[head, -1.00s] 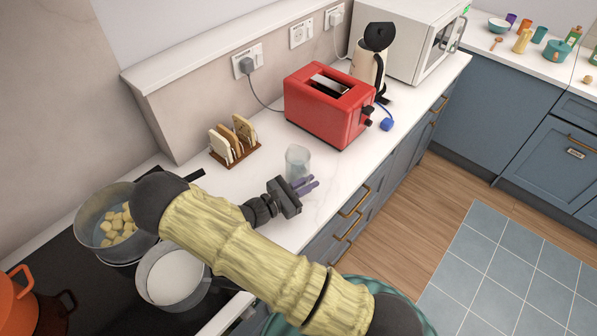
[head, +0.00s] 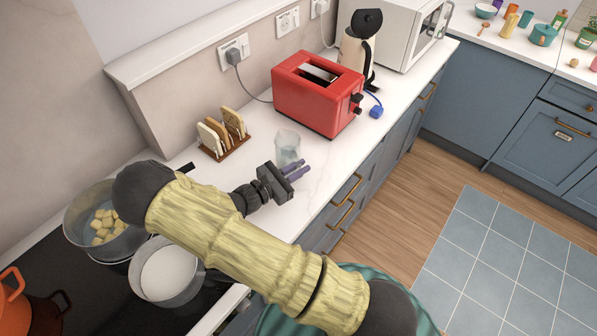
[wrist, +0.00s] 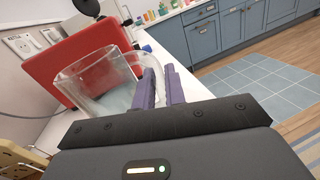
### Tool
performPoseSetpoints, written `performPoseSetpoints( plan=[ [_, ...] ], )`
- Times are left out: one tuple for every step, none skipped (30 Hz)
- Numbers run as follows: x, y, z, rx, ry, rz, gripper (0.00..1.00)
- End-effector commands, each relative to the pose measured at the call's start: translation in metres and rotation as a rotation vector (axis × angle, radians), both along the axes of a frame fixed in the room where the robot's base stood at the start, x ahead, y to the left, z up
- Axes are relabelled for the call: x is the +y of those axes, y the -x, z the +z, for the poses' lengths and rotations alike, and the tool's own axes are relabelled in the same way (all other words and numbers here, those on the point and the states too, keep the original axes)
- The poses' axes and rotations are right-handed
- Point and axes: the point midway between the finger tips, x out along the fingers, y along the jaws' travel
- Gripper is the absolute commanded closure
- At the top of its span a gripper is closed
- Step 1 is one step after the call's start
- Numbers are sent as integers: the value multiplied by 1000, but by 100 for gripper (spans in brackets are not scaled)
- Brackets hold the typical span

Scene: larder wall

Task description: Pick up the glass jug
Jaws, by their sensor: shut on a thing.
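The glass jug (head: 287,146) is clear and stands upright on the white worktop, in front of the red toaster. My gripper (head: 300,171) is at the jug's near right side, with its purple fingers close together. In the wrist view the jug (wrist: 98,78) is just left of the fingers (wrist: 160,88), which are shut on the jug's handle side. I cannot see any gap between the jug's base and the worktop.
The red toaster (head: 318,92) stands behind the jug. A toast rack (head: 224,135) with bread is to the left. Pans (head: 168,272) sit on the hob at the lower left. A kettle (head: 357,48) and microwave (head: 402,30) are farther back. The worktop's front edge is close on the right.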

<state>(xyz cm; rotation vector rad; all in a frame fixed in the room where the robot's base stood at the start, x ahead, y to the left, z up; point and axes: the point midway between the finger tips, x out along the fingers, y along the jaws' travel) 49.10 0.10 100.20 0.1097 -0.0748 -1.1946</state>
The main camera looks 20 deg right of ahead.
Motion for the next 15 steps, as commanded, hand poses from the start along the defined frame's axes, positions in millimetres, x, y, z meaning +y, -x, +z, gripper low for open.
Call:
performPoseSetpoints(
  plan=[
    [0,0,5,-5,0,-1,100],
    [0,0,8,-5,0,-1,100],
    [0,0,12,-7,0,-1,100],
    [0,0,15,-8,0,-1,100],
    [0,0,18,-7,-1,-1,100],
    [0,0,22,-6,0,-1,100],
    [0,0,25,-5,0,-1,100],
    [0,0,28,-5,0,-1,100],
    [0,0,32,-6,-1,-1,100],
    [0,0,35,-6,0,0,100],
    [0,0,38,-7,-1,0,100],
    [0,0,42,-6,0,0,100],
    [0,0,45,-5,0,-1,100],
    [0,0,48,-5,0,-1,100],
    [0,0,51,-5,-1,-1,100]
  ],
)
